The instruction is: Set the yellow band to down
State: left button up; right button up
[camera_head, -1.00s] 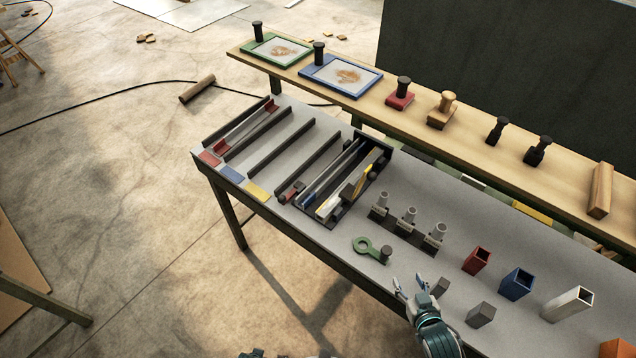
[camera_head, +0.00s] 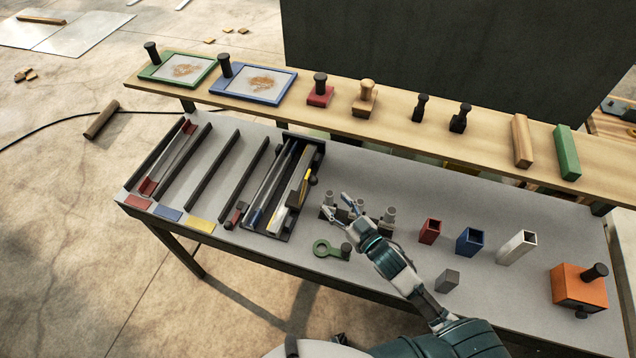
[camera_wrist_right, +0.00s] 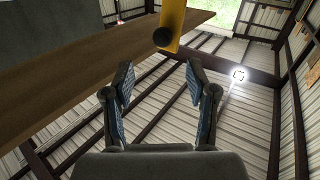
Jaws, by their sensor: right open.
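The yellow band (camera_head: 305,183) stands raised over the dark tray (camera_head: 272,232) on the grey bench, with a black knob on its side. In the right wrist view the yellow band (camera_wrist_right: 172,22) and its round black knob (camera_wrist_right: 162,37) show at the top, just beyond the fingertips. My right gripper (camera_head: 335,204) is open and empty, to the right of the band and apart from it. It also shows open in the wrist view (camera_wrist_right: 160,76). The band's lower end is hard to make out. My left gripper is not in view.
Small grey cylinders (camera_head: 389,215) stand close by my right gripper. A wooden shelf (camera_head: 450,140) runs behind the bench.

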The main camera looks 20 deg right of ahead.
aim_at(316, 184)
jog(key=x, duration=0.6)
jog(key=p+x, duration=0.1)
jog(key=x, duration=0.2)
jog(key=shift+s+a+r, duration=0.1)
jog(key=shift+a, duration=0.2)
jog(key=shift+d, duration=0.2)
